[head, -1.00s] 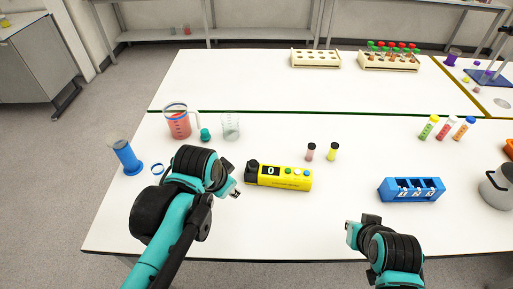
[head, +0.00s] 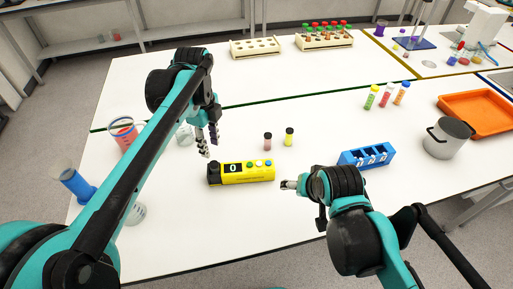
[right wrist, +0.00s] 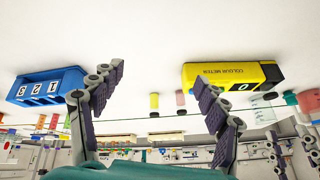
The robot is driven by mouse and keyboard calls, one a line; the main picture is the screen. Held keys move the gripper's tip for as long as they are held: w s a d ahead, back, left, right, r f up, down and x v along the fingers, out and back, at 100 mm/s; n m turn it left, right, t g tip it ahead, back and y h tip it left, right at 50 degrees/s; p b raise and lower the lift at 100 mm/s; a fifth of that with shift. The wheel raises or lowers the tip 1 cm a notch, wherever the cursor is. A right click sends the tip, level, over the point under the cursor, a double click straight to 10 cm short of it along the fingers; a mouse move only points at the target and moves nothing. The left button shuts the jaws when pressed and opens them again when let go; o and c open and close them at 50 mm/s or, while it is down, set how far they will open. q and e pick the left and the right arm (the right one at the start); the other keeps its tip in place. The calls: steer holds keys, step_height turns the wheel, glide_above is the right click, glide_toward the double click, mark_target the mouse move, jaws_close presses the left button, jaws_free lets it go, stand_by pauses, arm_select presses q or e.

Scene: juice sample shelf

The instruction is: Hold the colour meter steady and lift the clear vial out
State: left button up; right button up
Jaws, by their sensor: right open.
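The yellow colour meter (head: 246,172) lies on the white table, with a dark display reading 0 and a black left end. It also shows in the right wrist view (right wrist: 225,76), where the scene is upside down. I cannot make out a clear vial in it. My left gripper (head: 208,146) points down just behind and above the meter's black end, fingers apart and empty. My right gripper (head: 290,184) is low, just right of the meter and apart from it. In the right wrist view its two fingers (right wrist: 155,100) are wide open with nothing between them.
Two small vials, pink (head: 267,141) and yellow (head: 289,136), stand behind the meter. A blue numbered rack (head: 366,156) and a grey pot (head: 447,139) stand to the right. A blue cylinder (head: 73,184) and a red-filled beaker (head: 124,134) stand left, near my left arm.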

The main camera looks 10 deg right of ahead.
steer(key=w+a+r+m+g, duration=0.3)
steer(key=w+a+m, duration=0.1)
steer(key=w+m, duration=0.3)
arm_select(q)
steer(key=shift+w, duration=0.1)
arm_select(e)
steer(key=m+g, duration=0.3)
steer(key=m, duration=0.4)
glide_above(263, 165)
steer(key=shift+s+d+f, duration=0.1)
steer(key=shift+f, duration=0.35)
steer(key=shift+s+d+f, duration=0.1)
steer(key=shift+f, duration=0.3)
steer(key=shift+w+a+f+m, duration=0.25)
steer(key=shift+f+m, duration=0.1)
steer(key=shift+m, duration=0.25)
step_height(263, 165, down, 7)
steer(key=shift+f, duration=0.2)
